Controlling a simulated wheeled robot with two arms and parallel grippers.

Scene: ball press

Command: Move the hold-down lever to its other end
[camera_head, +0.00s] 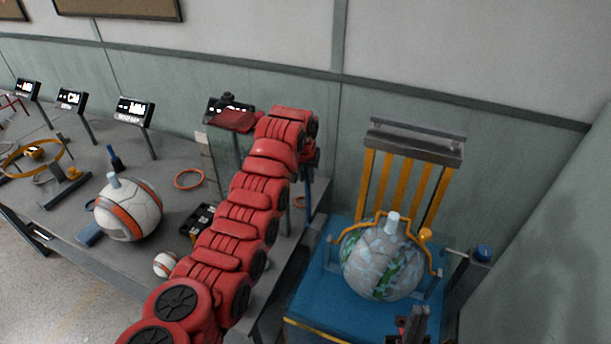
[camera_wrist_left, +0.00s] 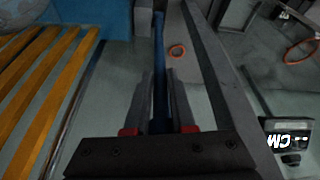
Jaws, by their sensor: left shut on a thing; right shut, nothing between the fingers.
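A blue upright bar (camera_head: 308,190), apparently the hold-down lever, stands left of the press, partly hidden by my red left arm. In the left wrist view, the blue bar (camera_wrist_left: 159,45) runs between the fingers of my left gripper (camera_wrist_left: 160,82), which is shut on it. In the head view that gripper is mostly hidden behind the arm's end. The press has a blue base (camera_head: 310,299), yellow bars (camera_head: 384,187) and a grey crossbeam (camera_head: 415,145). A patterned ball (camera_head: 383,262) sits inside its yellow hoop. My right gripper (camera_head: 412,322) is shut and empty at the bottom edge.
A grey table (camera_head: 75,219) on the left holds a large white-orange ball (camera_head: 130,210), a small ball (camera_head: 165,264), orange rings (camera_head: 189,179) and small displays (camera_head: 134,112). The wall is close behind.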

